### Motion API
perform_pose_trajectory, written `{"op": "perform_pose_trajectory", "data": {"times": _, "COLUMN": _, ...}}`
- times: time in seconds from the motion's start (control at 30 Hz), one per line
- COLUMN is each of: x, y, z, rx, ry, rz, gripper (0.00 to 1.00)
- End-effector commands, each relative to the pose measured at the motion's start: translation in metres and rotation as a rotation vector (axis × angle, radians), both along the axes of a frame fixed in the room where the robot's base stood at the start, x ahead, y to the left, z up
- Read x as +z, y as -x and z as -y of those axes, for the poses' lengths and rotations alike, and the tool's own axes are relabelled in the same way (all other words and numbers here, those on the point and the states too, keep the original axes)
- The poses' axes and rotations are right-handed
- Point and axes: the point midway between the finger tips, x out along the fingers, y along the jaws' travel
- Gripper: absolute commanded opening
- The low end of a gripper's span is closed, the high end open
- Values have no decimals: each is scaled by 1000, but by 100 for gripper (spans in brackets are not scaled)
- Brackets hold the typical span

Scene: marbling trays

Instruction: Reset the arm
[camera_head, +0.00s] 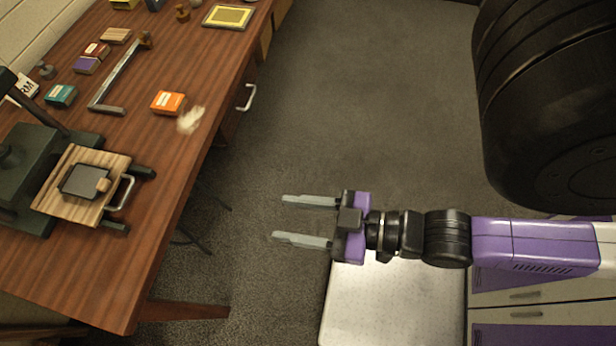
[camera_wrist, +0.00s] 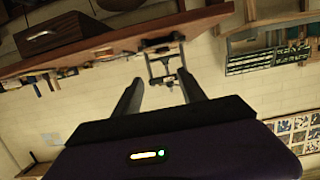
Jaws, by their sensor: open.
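My gripper (camera_head: 306,220) is open and empty in the head view. Its two grey fingers point left, over the carpeted floor and to the right of the wooden table (camera_head: 150,240). It touches nothing. My purple and black arm reaches in from the right. In the wrist view my gripper (camera_wrist: 160,95) shows two dark, spread fingers with nothing between them. Beyond them is a pale brick wall, seen tilted.
On the table are a dark press (camera_head: 25,165) with a wooden board (camera_head: 107,212), an orange box (camera_head: 168,103), a crumpled pale scrap (camera_head: 190,120), a teal box (camera_head: 61,95) and a yellow framed tray (camera_head: 228,17). The floor (camera_head: 370,100) between table and arm is clear.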

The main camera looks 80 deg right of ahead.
Motion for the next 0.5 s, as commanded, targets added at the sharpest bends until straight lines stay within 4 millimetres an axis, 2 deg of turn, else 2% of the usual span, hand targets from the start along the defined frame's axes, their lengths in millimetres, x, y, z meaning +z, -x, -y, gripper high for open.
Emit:
{"op": "perform_pose_trajectory", "data": {"times": 0.03, "x": 7, "y": 11, "z": 0, "rx": 1, "ry": -1, "rz": -15, "gripper": 48}}
{"op": "perform_pose_trajectory", "data": {"times": 0.17, "x": 20, "y": 24, "z": -1, "rx": 3, "ry": -2, "rz": -32, "gripper": 48}}
{"op": "perform_pose_trajectory", "data": {"times": 0.5, "x": 24, "y": 28, "z": -1, "rx": 3, "ry": -3, "rz": -36, "gripper": 48}}
